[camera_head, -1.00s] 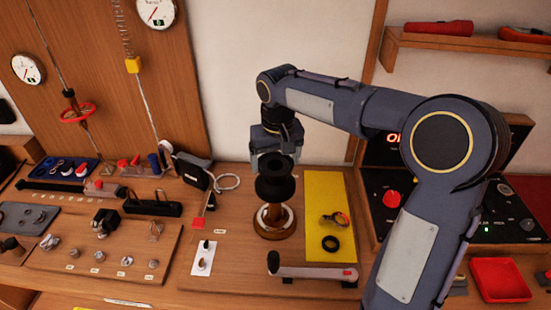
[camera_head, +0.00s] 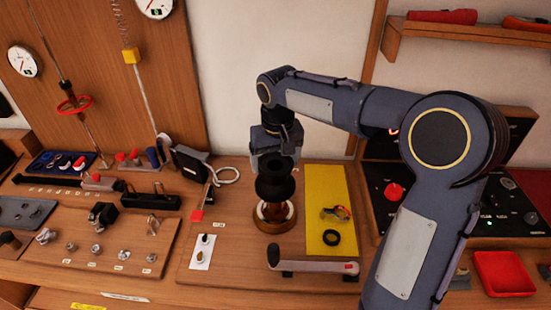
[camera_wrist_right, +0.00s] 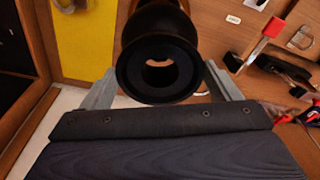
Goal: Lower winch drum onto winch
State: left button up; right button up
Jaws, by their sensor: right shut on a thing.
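The black winch drum (camera_head: 275,184) is a dark spool with an open hole in its top. My right gripper (camera_head: 274,160) is shut on its upper part and holds it upright. The drum and its hole also show in the right wrist view (camera_wrist_right: 158,68), between the two grey fingers. The winch (camera_head: 274,216) is a brass-coloured base with a pale ring on the wooden bench, directly below the drum. The drum hides the winch's middle, so I cannot tell whether they touch. My left gripper is not in view.
A winch handle (camera_head: 312,267) lies in front of the winch. A yellow mat (camera_head: 326,185) with a black ring (camera_head: 332,238) lies to the right. A white card (camera_head: 202,252) with small parts lies front left. A red tray (camera_head: 503,273) stands far right.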

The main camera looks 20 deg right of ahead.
jog(key=shift+f+b, duration=3.2)
jog(key=shift+f, duration=1.35)
jog(key=shift+f, duration=0.1)
jog(key=o, duration=1.1)
jog(key=shift+c, duration=0.2)
jog(key=shift+o, duration=0.2)
notch_tip(320, 180, up, 5)
jog(key=p, duration=0.4)
